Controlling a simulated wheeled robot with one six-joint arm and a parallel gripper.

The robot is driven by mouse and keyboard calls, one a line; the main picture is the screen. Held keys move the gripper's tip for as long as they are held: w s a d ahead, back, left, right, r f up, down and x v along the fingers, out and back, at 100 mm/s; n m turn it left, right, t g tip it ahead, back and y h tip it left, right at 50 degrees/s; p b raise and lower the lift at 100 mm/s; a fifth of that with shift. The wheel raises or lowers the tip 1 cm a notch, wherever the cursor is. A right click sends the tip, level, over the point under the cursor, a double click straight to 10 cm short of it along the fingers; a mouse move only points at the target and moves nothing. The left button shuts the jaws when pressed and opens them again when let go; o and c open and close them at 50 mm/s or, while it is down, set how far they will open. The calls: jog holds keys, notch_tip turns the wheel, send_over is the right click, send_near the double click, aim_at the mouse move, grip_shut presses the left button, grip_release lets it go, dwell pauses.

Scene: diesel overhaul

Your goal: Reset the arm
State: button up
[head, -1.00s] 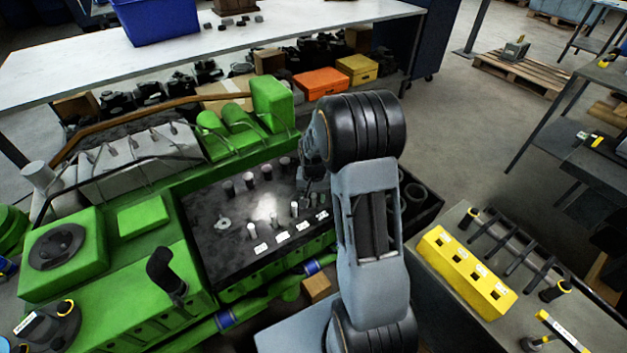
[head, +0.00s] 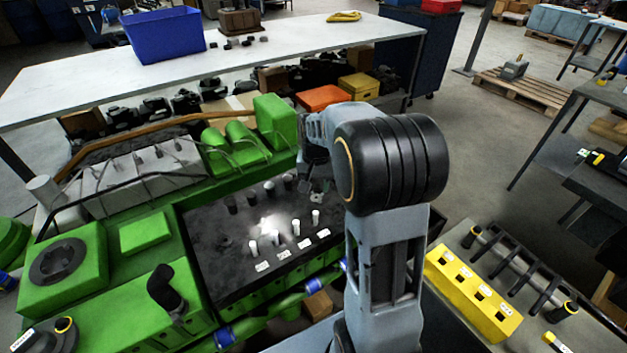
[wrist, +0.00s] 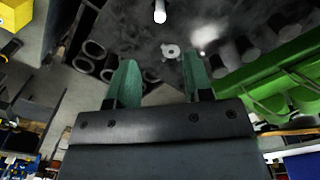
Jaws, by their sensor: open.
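My arm rises in the middle of the head view, bent at its large dark joint, with its end reaching left over the right part of the green engine's dark top deck (head: 215,230). My gripper (wrist: 158,85) shows in the wrist view with its two green fingers apart and nothing between them. In the head view the gripper is mostly hidden behind my arm. The deck beyond the fingertips holds a small round washer-like part (wrist: 171,51) and a pale upright pin (wrist: 160,12). The fingers do not appear to touch either.
The green engine (head: 140,232) fills the left. A yellow block with square holes (head: 472,292) lies on a grey bench at right. A long white table (head: 300,45) behind carries a blue bin (head: 163,36). Orange (head: 320,98) and yellow (head: 358,87) boxes sit beneath it. Open floor lies right of centre.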

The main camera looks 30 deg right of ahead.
jog(key=s+a+r+n+t+p, duration=0.1)
jog(key=s+a+r+n, duration=0.2)
jog(key=s, duration=0.5)
jog(key=s+a+r+n+t+p, duration=0.1)
jog(key=s+a+r+n+t, duration=0.1)
jog(key=s+a+r, duration=0.3)
jog(key=s+a+n, duration=0.1)
jog(key=s, duration=0.2)
jog(key=shift+a+r+t, duration=0.2)
jog(key=shift+a+t, duration=0.1)
jog(key=shift+a, duration=0.05)
